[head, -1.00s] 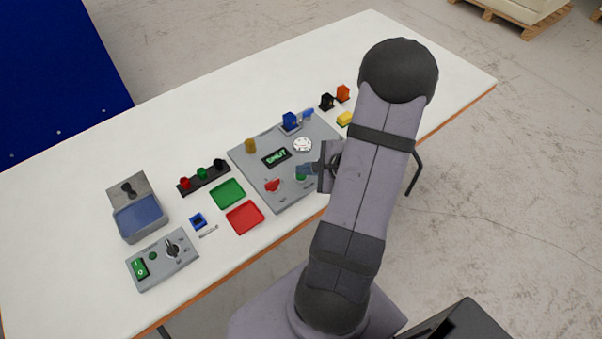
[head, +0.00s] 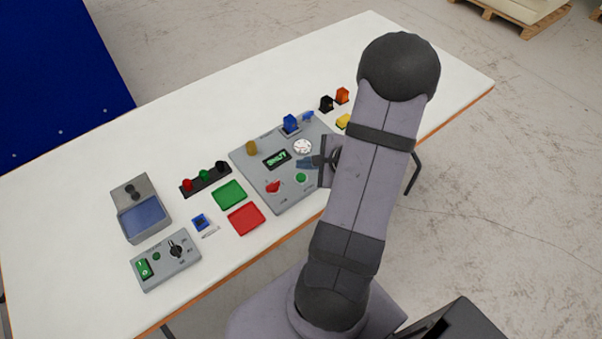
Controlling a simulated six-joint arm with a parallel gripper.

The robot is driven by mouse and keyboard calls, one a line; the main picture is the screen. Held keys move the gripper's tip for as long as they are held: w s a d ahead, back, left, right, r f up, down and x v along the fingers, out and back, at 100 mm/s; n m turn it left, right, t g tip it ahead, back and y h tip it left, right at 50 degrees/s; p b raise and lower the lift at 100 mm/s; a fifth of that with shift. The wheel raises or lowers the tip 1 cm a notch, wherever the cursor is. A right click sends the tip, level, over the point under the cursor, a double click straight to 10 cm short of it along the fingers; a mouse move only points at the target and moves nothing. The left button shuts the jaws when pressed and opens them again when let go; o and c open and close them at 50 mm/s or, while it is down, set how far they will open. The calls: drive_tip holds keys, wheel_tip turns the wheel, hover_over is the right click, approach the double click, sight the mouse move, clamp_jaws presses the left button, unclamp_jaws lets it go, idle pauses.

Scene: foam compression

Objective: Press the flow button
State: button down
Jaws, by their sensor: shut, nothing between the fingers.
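A grey panel (head: 251,174) lies on the white table, with a lit green display (head: 276,159), a round green button (head: 301,179), a red knob (head: 273,187), a brass-coloured knob (head: 251,148) and a white dial (head: 302,146). The panel's printed labels are too small to read, so I cannot tell which control is marked flow. My gripper (head: 302,163) is shut and empty. Its tips are over the panel between the white dial and the green button, apart from the button in the picture. My arm hides the panel's right edge.
Green (head: 229,195) and red (head: 246,219) trays lie left of the panel. Blue, black and orange pieces stand behind. The table's back left is clear.

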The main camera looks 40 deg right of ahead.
drive_tip(key=shift+r+p, duration=0.6)
drive_tip(key=shift+r, duration=0.65)
drive_tip(key=s+a+f+n+g+y, duration=0.1)
drive_tip(key=s+a+n+g, duration=0.5)
drive_tip(key=s, duration=0.3)
drive_tip(key=s+a+n+g+y, duration=0.1)
drive_tip(key=s+a+n+g, duration=0.3)
drive_tip(key=s+a+n, duration=0.4)
drive_tip(key=w+a+r+n+t+h, duration=0.1)
drive_tip(key=w+a+r+n+h, duration=0.3)
drive_tip(key=n, duration=0.6)
drive_tip(key=w+a+r, duration=0.1)
drive_tip(key=a+r, duration=0.1)
drive_tip(key=a, duration=0.1)
drive_tip(key=shift+w+a+r+n, duration=0.15)
drive_tip(key=shift+w+r+n, duration=0.15)
drive_tip(key=shift+w+r, duration=0.1)
